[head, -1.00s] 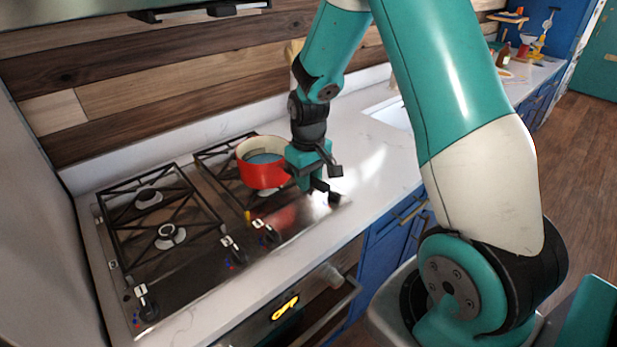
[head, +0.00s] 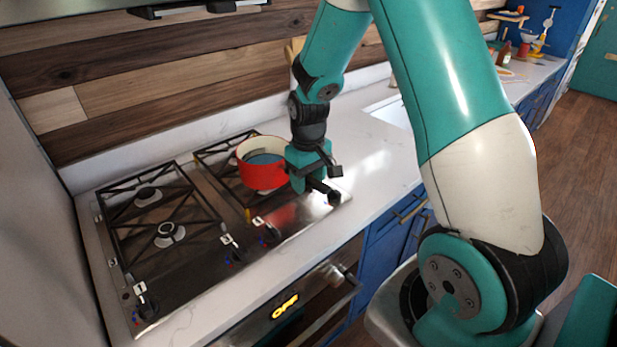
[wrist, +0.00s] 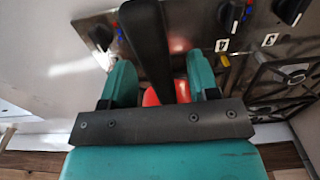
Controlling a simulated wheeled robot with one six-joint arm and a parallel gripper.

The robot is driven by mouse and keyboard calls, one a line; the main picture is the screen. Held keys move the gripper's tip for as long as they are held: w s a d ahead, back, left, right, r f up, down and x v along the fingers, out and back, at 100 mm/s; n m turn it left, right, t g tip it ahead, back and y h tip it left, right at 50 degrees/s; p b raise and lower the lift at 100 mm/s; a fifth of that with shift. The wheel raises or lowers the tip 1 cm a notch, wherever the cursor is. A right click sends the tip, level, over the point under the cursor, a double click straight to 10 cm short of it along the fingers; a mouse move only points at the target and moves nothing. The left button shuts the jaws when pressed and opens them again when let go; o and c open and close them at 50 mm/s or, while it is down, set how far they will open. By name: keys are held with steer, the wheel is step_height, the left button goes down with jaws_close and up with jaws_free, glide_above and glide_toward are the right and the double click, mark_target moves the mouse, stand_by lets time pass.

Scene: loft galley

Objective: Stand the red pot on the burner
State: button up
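The red pot (head: 262,172) stands upright over the right-hand grate of the hob, and its inside looks blue-grey. In the wrist view a small part of its red side (wrist: 183,90) shows between my fingers. Its black handle (wrist: 150,45) points toward the counter's front edge. My gripper (head: 316,178) is at the handle, beside the pot. In the wrist view its two teal fingers (wrist: 161,82) are either side of the handle, with narrow gaps showing, so it looks open. The burner (head: 247,197) under the pot is mostly hidden.
The left grate (head: 160,215) is empty, with two burners showing. Knobs (head: 229,241) line the hob's front. The oven display (head: 285,306) reads OFF. A wooden wall (head: 180,85) stands behind. Clear counter (head: 365,150) and a sink (head: 392,112) lie to the right.

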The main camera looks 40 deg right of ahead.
step_height(320, 180, up, 17)
steer(key=b, duration=0.2)
steer(key=shift+r+b, duration=0.2)
steer(key=shift+b, duration=0.15)
